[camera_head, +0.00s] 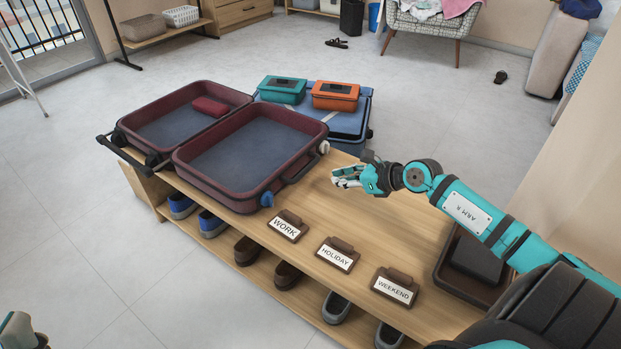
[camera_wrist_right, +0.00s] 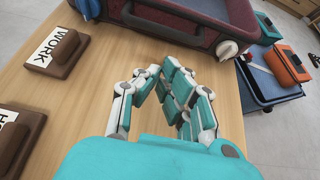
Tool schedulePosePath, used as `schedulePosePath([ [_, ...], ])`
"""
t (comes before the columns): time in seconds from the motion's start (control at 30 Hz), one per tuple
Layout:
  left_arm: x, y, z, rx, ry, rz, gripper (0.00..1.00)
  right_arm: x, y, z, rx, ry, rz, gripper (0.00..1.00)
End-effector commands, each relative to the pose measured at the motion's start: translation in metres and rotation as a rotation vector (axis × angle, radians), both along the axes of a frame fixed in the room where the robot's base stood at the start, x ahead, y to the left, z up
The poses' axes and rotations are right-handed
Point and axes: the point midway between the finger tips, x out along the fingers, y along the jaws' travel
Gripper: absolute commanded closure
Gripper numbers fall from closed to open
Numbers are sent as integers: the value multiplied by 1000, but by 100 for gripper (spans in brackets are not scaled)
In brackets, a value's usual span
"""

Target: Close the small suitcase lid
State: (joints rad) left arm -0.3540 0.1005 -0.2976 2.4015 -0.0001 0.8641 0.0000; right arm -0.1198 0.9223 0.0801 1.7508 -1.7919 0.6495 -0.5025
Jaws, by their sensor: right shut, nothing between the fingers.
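The small burgundy suitcase lies open on the wooden bench, its two blue-lined halves side by side. The left half (camera_head: 146,133) holds a red pouch (camera_head: 211,107); the right half (camera_head: 242,160) looks empty. The right half has a carry handle and a white and a blue knob on its near rim. Its outer side also shows in the right wrist view (camera_wrist_right: 185,40). My right gripper (camera_head: 340,178) is shut and empty over the bench, right of the suitcase and apart from it; its fingers (camera_wrist_right: 160,85) point towards the handle side. Part of my left gripper (camera_head: 18,332) shows at the bottom left corner.
A blue suitcase (camera_head: 345,122) behind carries a teal case (camera_head: 282,90) and an orange case (camera_head: 335,96). Label blocks WORK (camera_head: 287,225), HOLIDAY (camera_head: 338,255) and WEEKEND (camera_head: 395,287) line the bench's front edge. A dark tray (camera_head: 446,268) sits at right. Shoes fill the shelf below.

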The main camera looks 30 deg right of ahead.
Motion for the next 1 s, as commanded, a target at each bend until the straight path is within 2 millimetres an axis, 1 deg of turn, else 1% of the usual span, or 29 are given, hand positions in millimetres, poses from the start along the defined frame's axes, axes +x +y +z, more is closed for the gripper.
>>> schedulePosePath([
  [0.07, -8, 2, -6, -15, -44, -2, 0, 12, 5, -8, 4, -5, 0, 100],
  [0.3, -7, 2, -24, -12, -37, -2, 0, 46, 20, -31, 6, -3, 1, 100],
  [0.43, -6, 1, -26, -11, -46, -1, 0, 59, 25, -39, 6, -2, -1, 100],
  [0.63, -5, 1, -26, -9, -51, -1, 0, 68, 29, -43, 5, 0, 1, 100],
  [1.0, -4, 1, -25, -9, -49, -2, 0, 68, 30, -43, 4, 2, 2, 100],
])
